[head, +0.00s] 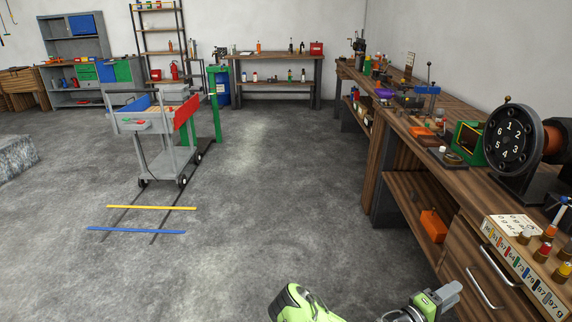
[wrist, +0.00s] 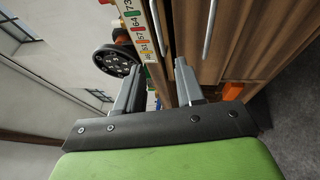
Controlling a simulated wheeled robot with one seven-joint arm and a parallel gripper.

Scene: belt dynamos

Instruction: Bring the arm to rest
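My gripper (head: 447,292) shows at the bottom of the head view, in front of the wooden workbench (head: 462,262) on the right. My green and grey arm is partly cut off by the lower edge. In the wrist view, the two grey fingers of my gripper (wrist: 158,66) stand apart. Nothing is held between them. The bench drawers and the numbered strip (wrist: 140,30) lie beyond the fingertips, and the view is turned on its side.
A black numbered dial (head: 509,136) and a strip with weights (head: 527,262) are on the bench. An orange box (head: 433,226) sits on its lower shelf. A grey cart (head: 160,150) stands on floor rails. The floor between cart and bench is clear.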

